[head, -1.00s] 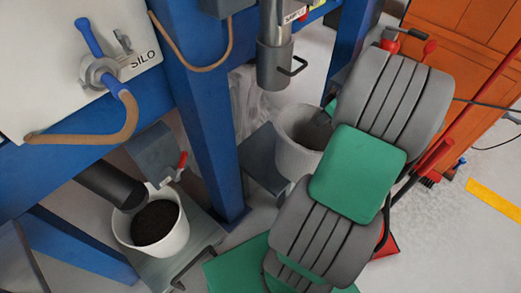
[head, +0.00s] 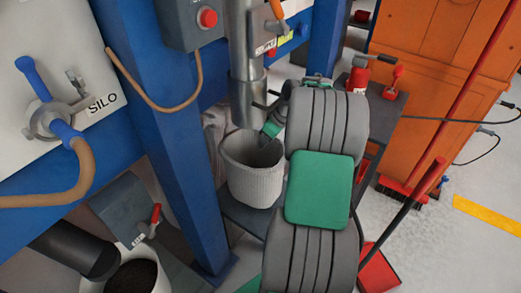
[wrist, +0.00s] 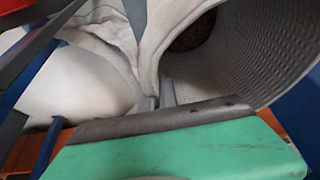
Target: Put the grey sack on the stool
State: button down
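The grey sack (head: 254,182) is a pale, ribbed, open-topped bag standing upright in the middle of the head view. My gripper (head: 270,128) is at its far-right rim and appears shut on it. In the wrist view the ribbed inside of the sack (wrist: 255,55) fills the right, with something dark at its bottom. The rim runs between my finger ends (wrist: 160,98). The stool (head: 240,216) is a dark grey flat top under the sack. I cannot tell whether the sack's base touches it; the arm hides the right side.
A blue post (head: 170,130) stands close on the left. A metal spout (head: 245,65) hangs just above and behind the sack. A white bucket of dark grain (head: 138,278) is at lower left. An orange cabinet (head: 440,90) and red-handled broom (head: 430,180) are at right.

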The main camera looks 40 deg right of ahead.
aim_at(259, 150)
jog(key=shift+b+x, duration=0.8)
jog(key=shift+x, duration=1.05)
jog(key=shift+f, duration=0.2)
jog(key=c, duration=1.6)
grip_release()
jog(key=shift+r, duration=0.1)
